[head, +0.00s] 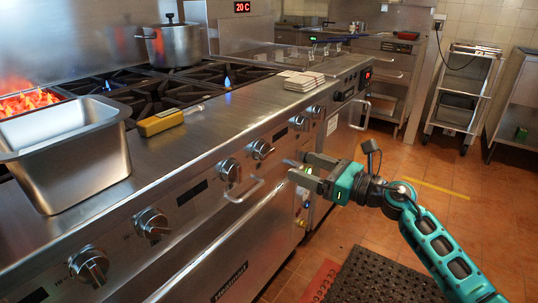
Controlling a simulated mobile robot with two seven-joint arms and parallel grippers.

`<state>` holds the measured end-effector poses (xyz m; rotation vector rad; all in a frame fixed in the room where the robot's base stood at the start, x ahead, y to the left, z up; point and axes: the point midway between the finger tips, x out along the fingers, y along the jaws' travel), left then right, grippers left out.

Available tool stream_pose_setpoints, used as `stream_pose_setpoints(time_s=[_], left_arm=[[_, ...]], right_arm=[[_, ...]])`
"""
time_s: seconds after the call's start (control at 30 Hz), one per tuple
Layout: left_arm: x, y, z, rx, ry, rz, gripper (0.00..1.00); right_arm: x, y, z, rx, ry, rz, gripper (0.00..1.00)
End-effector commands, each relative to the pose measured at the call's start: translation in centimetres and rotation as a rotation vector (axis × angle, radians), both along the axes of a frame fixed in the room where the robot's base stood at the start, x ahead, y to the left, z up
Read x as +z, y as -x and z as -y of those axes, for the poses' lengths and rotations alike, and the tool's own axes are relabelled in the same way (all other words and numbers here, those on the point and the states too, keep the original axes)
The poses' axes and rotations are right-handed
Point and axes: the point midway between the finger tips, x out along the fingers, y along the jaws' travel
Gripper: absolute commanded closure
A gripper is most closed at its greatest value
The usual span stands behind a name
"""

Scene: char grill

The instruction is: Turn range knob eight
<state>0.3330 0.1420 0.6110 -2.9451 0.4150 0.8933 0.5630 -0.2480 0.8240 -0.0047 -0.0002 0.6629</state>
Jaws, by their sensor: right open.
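The range (190,155) runs from the lower left toward the back, with a row of several round steel knobs on its front panel. Two near knobs (88,267) and (152,225) are at the lower left. Middle knobs (229,170) and (261,149) follow, and farther knobs (302,123) and (316,110) sit toward the back. I cannot tell which is knob eight. My right gripper (299,170) is open in front of the range, its fingers pointing left toward the panel, below and in front of the farther knobs. It holds no knob that I can see. My left gripper is out of view.
A pot (173,43) stands on the rear burners, and flames burn at the left. An oven handle (243,191) juts out below the knobs. A black mat (385,278) covers some floor.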

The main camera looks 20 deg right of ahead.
Motion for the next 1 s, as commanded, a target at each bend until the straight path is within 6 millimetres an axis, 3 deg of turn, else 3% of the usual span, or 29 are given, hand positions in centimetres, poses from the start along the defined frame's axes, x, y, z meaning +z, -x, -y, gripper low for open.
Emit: stream_pose_setpoints(time_s=[0.3,0.5,0.93,1.0], left_arm=[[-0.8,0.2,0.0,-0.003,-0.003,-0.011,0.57],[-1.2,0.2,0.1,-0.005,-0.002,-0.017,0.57],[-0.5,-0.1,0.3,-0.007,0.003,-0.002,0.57],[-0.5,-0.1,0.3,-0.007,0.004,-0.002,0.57]], right_arm=[[0.0,-5.3,-4.1,0.000,-0.008,0.002,0.24],[0.0,-7.4,-5.8,-0.001,-0.006,0.000,0.24],[0.0,-8.2,-6.4,0.000,-0.004,-0.001,0.24],[0.0,-8.2,-6.4,0.000,-0.004,-0.001,0.29]])
